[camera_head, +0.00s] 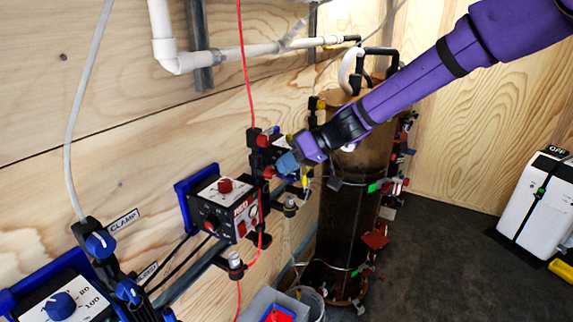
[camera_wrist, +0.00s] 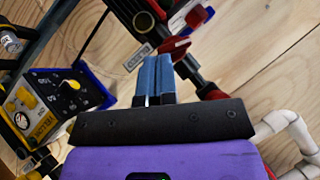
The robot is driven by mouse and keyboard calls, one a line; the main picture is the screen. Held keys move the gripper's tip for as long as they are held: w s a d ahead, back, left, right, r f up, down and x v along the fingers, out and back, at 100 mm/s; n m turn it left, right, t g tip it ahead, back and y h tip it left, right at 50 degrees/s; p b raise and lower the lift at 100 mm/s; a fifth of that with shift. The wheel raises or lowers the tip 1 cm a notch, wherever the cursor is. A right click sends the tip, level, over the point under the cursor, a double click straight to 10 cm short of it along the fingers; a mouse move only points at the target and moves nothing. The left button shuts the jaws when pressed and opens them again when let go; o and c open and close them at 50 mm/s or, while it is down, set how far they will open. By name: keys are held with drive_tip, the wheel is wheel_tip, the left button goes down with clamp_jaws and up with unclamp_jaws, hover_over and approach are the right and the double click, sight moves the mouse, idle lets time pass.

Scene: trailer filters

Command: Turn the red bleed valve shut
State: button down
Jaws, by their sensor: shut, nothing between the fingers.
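In the wrist view, a red valve handle (camera_wrist: 174,44) sits on black pipework just past my fingertips, close to a small label (camera_wrist: 137,57) that seems to read BLEED. My gripper (camera_wrist: 158,58) has its two blue fingers together, with nothing between them. The fingertips are beside the handle; I cannot tell whether they touch it. In the head view, my gripper (camera_head: 284,163) reaches in from the upper right to the black fittings on the wall. A small red part (camera_head: 268,172) shows at its tip, and my fingers partly hide the fittings behind.
A red-knobbed control box (camera_head: 222,207) is on the wall left of my gripper. A tall brown filter column (camera_head: 345,220) stands below my arm. A white pipe (camera_head: 230,52) runs above. A white container (camera_head: 540,205) stands right; dark floor (camera_head: 440,270) between is clear.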

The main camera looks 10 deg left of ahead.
drive_tip(key=shift+w+d+f+m+g+y, duration=0.1)
drive_tip(key=shift+f+m+g+y, duration=0.25)
drive_tip(key=shift+m+g+y, duration=0.25)
drive_tip(key=shift+w+f+m+g+y, duration=0.1)
drive_tip(key=shift+f+m+g+y, duration=0.25)
drive_tip(key=shift+g, duration=0.45)
idle(0.7)
drive_tip(key=shift+f+m+g+y, duration=0.35)
drive_tip(key=shift+m+g+y, duration=0.2)
drive_tip(key=shift+m+y, duration=0.25)
drive_tip(key=shift+f+m+g+y, duration=0.3)
drive_tip(key=shift+m+g+y, duration=0.25)
drive_tip(key=shift+m+y, duration=0.15)
idle(3.2)
